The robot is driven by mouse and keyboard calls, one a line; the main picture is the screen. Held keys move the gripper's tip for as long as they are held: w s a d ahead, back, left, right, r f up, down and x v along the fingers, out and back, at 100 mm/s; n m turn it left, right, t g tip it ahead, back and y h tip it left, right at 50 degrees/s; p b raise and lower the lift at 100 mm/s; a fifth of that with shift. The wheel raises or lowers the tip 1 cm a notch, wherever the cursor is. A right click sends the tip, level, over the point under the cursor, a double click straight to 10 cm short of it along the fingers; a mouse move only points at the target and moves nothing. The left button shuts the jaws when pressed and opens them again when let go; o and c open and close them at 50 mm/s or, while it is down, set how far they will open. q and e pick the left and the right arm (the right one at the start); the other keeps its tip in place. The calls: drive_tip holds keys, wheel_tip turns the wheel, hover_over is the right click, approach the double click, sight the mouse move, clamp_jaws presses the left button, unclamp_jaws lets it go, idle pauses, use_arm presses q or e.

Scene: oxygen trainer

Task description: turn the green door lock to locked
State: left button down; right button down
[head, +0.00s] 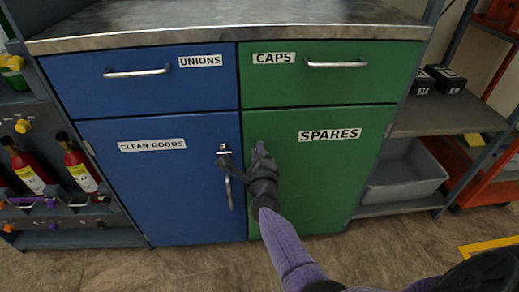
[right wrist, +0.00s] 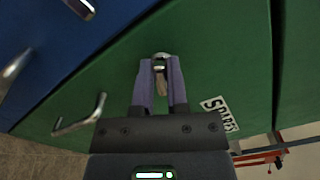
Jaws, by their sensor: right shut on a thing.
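The green door (head: 325,175), labelled SPARES, is closed beside the blue door in the head view. My right gripper (head: 261,150) is at its upper left edge and covers the lock and the handle there. In the right wrist view, my right gripper (right wrist: 161,66) has its two purple fingers on either side of the green door's metal lock (right wrist: 161,56), shut on its turning piece. The fingers hide part of the lock, and I cannot read its setting. My left gripper is in neither view.
The green door's bar handle (right wrist: 82,117) is close to my right gripper. The blue door (head: 160,190) has its own lock (head: 223,148) and handle (head: 229,190) just left. Drawers sit above. A shelf with a grey bin (head: 405,178) stands at right.

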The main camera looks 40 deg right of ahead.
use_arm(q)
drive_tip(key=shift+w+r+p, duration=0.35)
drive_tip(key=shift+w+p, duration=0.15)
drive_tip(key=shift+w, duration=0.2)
use_arm(e)
drive_tip(key=n, duration=0.5)
drive_tip(key=shift+a+f, duration=0.1)
drive_tip(key=shift+f, duration=0.15)
drive_tip(key=shift+n, duration=0.3)
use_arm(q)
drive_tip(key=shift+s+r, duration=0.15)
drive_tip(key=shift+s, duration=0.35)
